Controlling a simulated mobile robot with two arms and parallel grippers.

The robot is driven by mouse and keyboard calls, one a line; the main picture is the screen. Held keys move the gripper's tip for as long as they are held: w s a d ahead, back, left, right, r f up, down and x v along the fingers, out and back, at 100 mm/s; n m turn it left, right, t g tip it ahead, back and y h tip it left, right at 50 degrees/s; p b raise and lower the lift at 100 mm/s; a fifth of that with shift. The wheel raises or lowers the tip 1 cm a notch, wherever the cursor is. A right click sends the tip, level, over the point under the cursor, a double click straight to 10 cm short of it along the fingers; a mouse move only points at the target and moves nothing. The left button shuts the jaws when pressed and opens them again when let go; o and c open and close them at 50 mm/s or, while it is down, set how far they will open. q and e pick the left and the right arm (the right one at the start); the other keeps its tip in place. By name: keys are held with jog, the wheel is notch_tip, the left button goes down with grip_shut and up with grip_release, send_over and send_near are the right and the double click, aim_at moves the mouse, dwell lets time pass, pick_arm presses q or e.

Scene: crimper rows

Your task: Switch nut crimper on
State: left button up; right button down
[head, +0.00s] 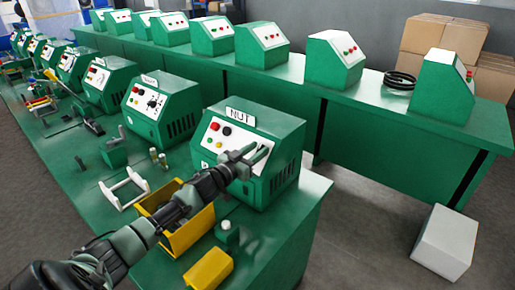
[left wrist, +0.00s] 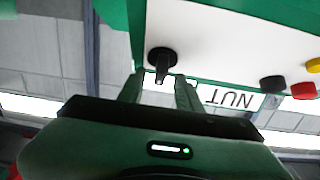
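The nut crimper (head: 277,134) is a green box with a white sloping panel and a NUT sign (head: 241,117). It stands near the close end of the front green bench. The left wrist view, which is upside down, shows its white panel (left wrist: 230,32) with a black rotary knob (left wrist: 161,58). My left gripper (head: 257,155) is in front of the panel, its fingers spread. In the left wrist view the fingertips (left wrist: 160,84) lie on either side of the knob's pointer; I cannot tell whether they touch it. In the head view the gripper hides the knob. My right gripper is not in view.
A SHAFT-type crimper box (head: 160,102) stands beside the nut crimper, with more in a row. A second bench (head: 255,88) is behind.

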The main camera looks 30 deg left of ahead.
pick_arm(q)
jog(key=shift+w, duration=0.25)
grip_shut()
